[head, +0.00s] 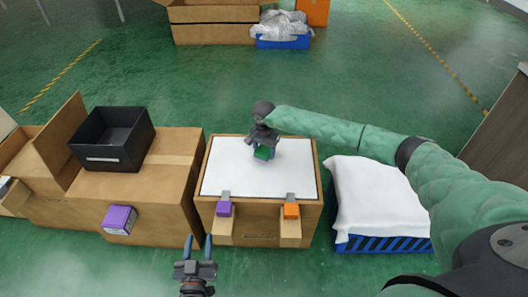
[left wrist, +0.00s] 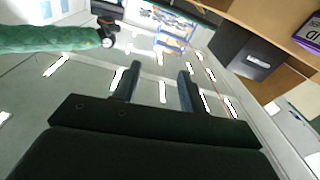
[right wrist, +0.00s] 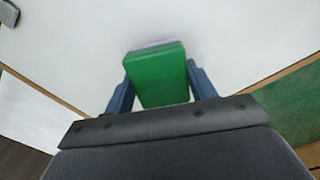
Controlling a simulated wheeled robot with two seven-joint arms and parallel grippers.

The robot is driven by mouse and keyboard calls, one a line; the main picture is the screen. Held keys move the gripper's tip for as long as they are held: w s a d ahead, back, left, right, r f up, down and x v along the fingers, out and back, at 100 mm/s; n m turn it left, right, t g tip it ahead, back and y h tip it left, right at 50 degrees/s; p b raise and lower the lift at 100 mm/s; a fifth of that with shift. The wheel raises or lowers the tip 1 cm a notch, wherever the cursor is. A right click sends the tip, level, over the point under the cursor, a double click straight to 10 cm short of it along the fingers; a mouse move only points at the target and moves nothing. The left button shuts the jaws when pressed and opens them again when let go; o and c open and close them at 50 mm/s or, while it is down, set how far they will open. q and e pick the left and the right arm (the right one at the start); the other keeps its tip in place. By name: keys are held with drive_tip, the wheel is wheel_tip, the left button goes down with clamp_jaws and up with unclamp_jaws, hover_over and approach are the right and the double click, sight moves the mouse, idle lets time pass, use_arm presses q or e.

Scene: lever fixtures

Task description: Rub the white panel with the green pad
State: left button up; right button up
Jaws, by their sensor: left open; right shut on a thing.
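The white panel (head: 230,172) lies on top of a wooden box in the middle of the head view. The green pad (head: 263,153) is over the upper middle of the panel. My right gripper (head: 262,146) is shut on the green pad, with a finger on each side of it in the right wrist view (right wrist: 160,80). I cannot tell whether the pad touches the panel. My left gripper (head: 198,242) is open and empty, low in front of the boxes; its fingers also show in the left wrist view (left wrist: 160,82).
A cardboard box (head: 165,190) with a black bin (head: 112,138) stands left. A blue crate (head: 385,244) under white cloth (head: 378,197) stands right.

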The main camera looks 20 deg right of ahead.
drive_tip(key=shift+r, duration=0.7)
drive_tip(key=shift+r+p, duration=0.4)
drive_tip(key=shift+r, duration=0.55)
drive_tip(key=shift+r+p, duration=0.35)
drive_tip(key=shift+r, duration=0.5)
use_arm(q)
drive_tip(key=s+f+g, duration=0.3)
drive_tip(key=s+f, duration=0.2)
drive_tip(key=f, duration=0.5)
drive_tip(key=s+f+g+y, duration=0.1)
drive_tip(key=s+f+g, duration=0.3)
drive_tip(key=f, duration=0.7)
drive_tip(key=shift+s+a+g+y, duration=0.15)
drive_tip(key=shift+s+g+y, duration=0.15)
drive_tip(key=shift+s, duration=0.35)
use_arm(e)
drive_tip(key=shift+r, duration=0.2)
